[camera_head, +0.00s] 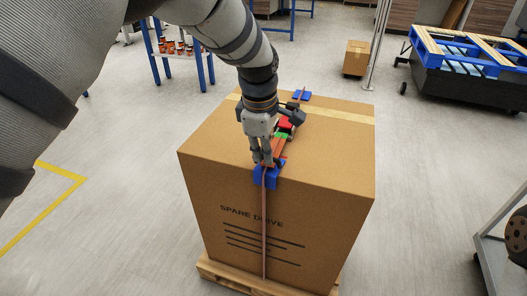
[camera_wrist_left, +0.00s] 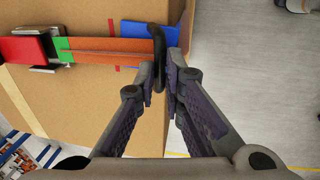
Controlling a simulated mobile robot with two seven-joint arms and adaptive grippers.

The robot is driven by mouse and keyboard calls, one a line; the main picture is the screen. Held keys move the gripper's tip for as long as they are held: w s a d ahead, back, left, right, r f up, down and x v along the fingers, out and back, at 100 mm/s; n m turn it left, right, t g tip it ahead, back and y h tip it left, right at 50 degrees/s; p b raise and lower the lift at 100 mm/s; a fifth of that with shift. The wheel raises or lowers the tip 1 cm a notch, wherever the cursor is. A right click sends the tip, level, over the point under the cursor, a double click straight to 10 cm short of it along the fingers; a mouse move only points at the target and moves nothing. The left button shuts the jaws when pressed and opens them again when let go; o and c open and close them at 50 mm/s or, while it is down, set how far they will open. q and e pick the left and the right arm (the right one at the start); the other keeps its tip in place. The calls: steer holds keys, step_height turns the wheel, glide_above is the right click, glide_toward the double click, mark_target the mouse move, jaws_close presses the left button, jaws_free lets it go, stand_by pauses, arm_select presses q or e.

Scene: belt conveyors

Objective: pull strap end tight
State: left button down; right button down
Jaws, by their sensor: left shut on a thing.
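A large cardboard box (camera_head: 230,190) marked SPARE DRIVE stands on a wooden pallet (camera_head: 235,280). An orange-brown strap (camera_head: 264,230) runs over its top and down the front face. On top is a buckle with red and green parts (camera_head: 285,125); it also shows in the left wrist view (camera_wrist_left: 62,48). My left gripper (camera_head: 263,162) points down at the box's front top edge, beside a blue corner protector (camera_head: 267,182). In the left wrist view its fingers (camera_wrist_left: 172,75) are closed at a dark loop-like strap end (camera_wrist_left: 158,42). The fingers partly hide the grip. My right gripper is out of view.
A second blue protector (camera_head: 302,95) sits at the box's far edge. Behind are a blue-legged table (camera_head: 180,55), a small carton (camera_head: 356,58) and a cart with a blue pallet (camera_head: 460,55). A grey frame (camera_head: 500,240) stands at right. The floor around the box is clear.

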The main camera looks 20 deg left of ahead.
arm_select(q)
steer(key=c, duration=1.7)
jaws_free()
steer(key=shift+w, duration=0.1)
steer(key=r, duration=0.4)
steer(key=s+r, duration=0.1)
steer(key=r, duration=0.3)
steer(key=s+r, duration=0.1)
steer(key=r, duration=0.2)
steer(key=shift+s+r, duration=0.1)
steer(key=shift+r, duration=0.3)
